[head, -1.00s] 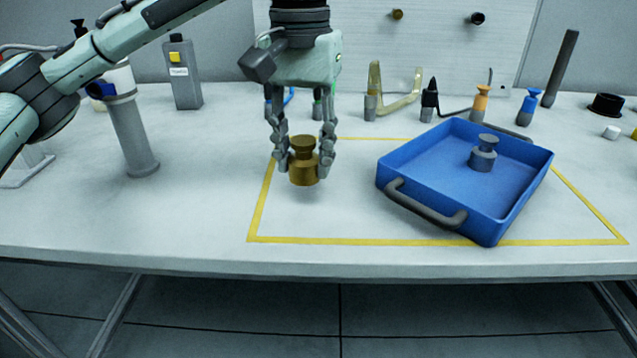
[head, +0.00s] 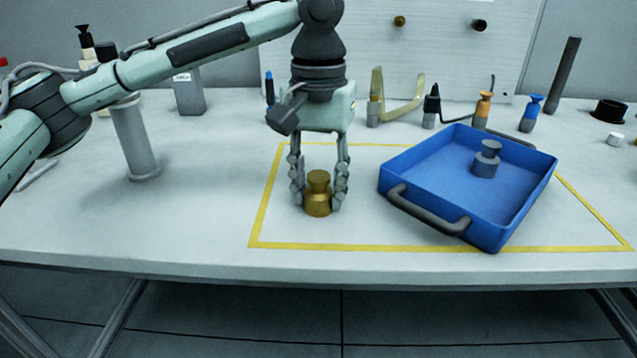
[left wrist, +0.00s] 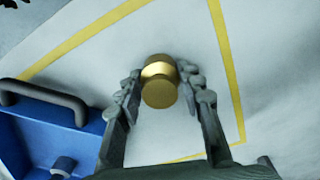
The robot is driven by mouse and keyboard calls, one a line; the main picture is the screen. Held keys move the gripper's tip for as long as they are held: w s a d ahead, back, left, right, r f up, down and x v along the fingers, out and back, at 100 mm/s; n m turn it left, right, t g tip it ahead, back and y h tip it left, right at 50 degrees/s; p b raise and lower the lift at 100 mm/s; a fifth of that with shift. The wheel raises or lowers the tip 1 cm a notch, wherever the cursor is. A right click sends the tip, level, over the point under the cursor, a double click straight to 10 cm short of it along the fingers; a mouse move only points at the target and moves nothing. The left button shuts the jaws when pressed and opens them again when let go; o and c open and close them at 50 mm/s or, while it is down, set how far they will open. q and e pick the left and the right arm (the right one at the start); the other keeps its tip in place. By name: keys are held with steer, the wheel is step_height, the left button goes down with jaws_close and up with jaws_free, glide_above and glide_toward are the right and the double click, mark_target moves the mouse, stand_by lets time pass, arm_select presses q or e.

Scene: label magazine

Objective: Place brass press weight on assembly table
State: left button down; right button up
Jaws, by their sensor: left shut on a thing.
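The brass press weight (head: 318,196) is upright between the fingers of my left gripper (head: 319,190), which is shut on it. It is inside the yellow-outlined area of the assembly table (head: 200,225), left of the blue tray. Its base looks to be at or very near the table surface; I cannot tell whether it touches. In the left wrist view the weight (left wrist: 159,82) shows from above between the fingertips (left wrist: 165,88). My right gripper is not in view.
A blue tray (head: 400,168) with a dark handle (head: 428,212) stands just right of my left gripper, holding a grey weight (head: 487,158). A grey post (head: 134,140) stands at left. Several tools line the back. The table front left of the tray is clear.

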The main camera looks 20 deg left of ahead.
mark_target(319, 176)
arm_select(q)
steer(key=c, duration=1.1)
jaws_free()
steer(key=shift+o, duration=0.5)
steer(key=shift+r, duration=0.1)
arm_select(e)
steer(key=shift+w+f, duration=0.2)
arm_select(q)
step_height(319, 176, up, 3)
steer(key=shift+r, duration=0.15)
step_height(319, 176, up, 8)
steer(key=shift+f+p, duration=0.1)
steer(key=shift+p, duration=0.8)
steer(key=shift+r, duration=0.5)
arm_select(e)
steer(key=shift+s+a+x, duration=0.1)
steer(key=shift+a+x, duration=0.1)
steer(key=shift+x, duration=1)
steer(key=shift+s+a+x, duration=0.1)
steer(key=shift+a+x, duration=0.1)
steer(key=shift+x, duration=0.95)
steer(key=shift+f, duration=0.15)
